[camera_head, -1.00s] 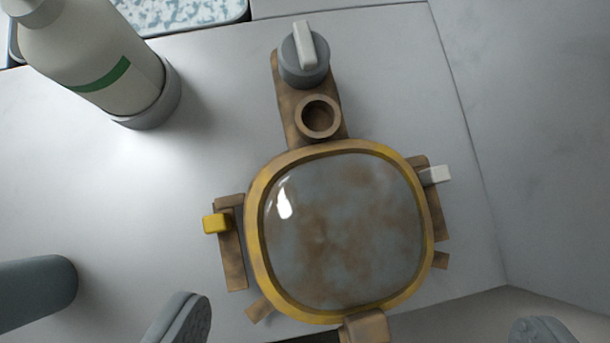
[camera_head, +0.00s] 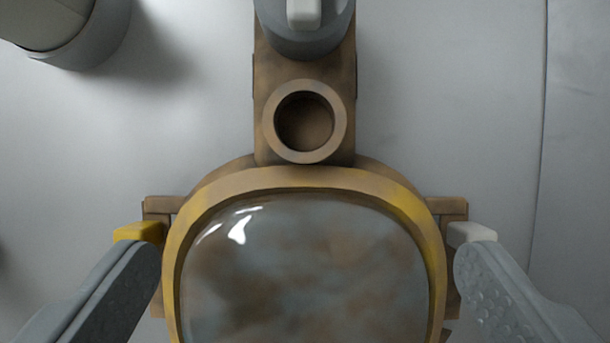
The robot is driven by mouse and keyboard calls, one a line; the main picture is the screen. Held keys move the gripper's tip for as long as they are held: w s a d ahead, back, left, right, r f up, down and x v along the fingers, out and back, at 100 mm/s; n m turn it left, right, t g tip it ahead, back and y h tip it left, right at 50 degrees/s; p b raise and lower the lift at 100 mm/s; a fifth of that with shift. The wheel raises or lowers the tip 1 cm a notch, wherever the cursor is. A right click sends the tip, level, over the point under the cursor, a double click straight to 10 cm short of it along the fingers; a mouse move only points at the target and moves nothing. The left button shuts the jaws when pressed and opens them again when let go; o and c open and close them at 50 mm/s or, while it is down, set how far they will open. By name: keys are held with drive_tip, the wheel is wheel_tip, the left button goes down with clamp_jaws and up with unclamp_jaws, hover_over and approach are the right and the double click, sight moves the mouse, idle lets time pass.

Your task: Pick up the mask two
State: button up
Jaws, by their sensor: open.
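The mask (camera_head: 305,275) lies face up on a pale surface. It has a yellow-brown rim, a cloudy, stained visor, a brown stem with a round open port (camera_head: 304,121), and a grey knob with a white handle at the top. My gripper (camera_head: 308,260) is open, with one finger on each side of the mask, close by the tabs. I cannot tell whether the fingers touch it. The mask's lower part is out of view.
A bottle in a grey round holder (camera_head: 95,40) stands at the top left, partly cut off. The pale surface (camera_head: 450,90) is clear to the right of the stem. A seam in the surface runs down at the far right.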

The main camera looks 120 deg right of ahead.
sight(306, 171)
drive_tip(key=shift+x, duration=4.8)
drive_tip(key=shift+a+r, duration=0.15)
drive_tip(key=shift+a, duration=0.05)
drive_tip(key=c, duration=1.7)
drive_tip(key=shift+r, duration=5)
drive_tip(key=shift+c, duration=0.2)
